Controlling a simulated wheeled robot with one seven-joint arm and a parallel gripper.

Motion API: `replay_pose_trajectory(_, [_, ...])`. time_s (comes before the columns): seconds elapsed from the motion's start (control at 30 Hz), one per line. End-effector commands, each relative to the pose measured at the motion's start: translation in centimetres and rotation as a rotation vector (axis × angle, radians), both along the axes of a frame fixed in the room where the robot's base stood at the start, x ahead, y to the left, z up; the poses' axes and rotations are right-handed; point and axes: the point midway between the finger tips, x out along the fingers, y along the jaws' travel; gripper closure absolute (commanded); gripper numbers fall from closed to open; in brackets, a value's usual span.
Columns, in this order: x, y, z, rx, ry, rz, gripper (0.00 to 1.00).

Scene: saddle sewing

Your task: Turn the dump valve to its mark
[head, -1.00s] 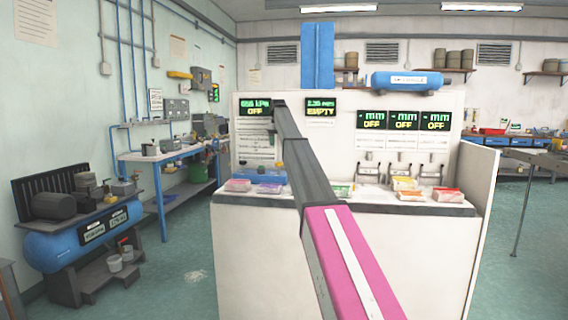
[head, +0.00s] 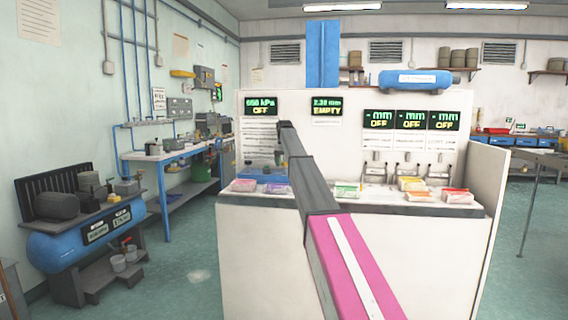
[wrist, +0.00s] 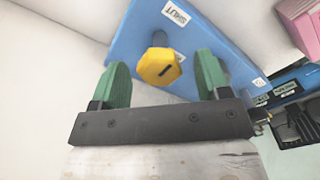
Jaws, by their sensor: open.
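The dump valve appears to be the yellow knob (wrist: 160,67), many-sided with a short dark line on its face. It stands on a blue plate (wrist: 213,30) in the wrist view. A white label reading SHUT (wrist: 176,13) is on the plate above the knob; a second label (wrist: 260,82) at the plate's right corner is too small to read. My gripper (wrist: 163,62) is open, one green finger on each side of the knob, with a gap on both sides. In the head view, my arm's end hangs over the counter's left part, and the knob is not clear there.
The white counter (head: 300,240) carries several coloured packets, including a pink one (head: 245,185) and a purple one (head: 278,189). Pink boxes (wrist: 300,22) show at the wrist view's right. Open floor lies left of the counter.

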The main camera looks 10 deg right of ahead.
Motion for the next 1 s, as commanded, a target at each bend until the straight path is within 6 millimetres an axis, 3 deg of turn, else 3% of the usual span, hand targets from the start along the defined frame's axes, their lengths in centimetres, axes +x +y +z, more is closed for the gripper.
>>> replay_pose_trajectory(0.07, [0.01, 0.00, 0.01, 0.000, 0.000, 0.000, 0.30])
replay_pose_trajectory(0.2, [0.01, 0.02, 0.02, 0.000, 0.000, 0.000, 0.76])
replay_pose_trajectory(0.23, [0.01, 0.02, 0.02, 0.000, 0.000, 0.000, 0.80])
replay_pose_trajectory(0.67, [0.02, 0.00, 0.04, 0.000, 0.001, -0.068, 0.80])
replay_pose_trajectory(1.0, [0.05, -0.08, 0.05, 0.000, 0.000, -0.327, 0.80])
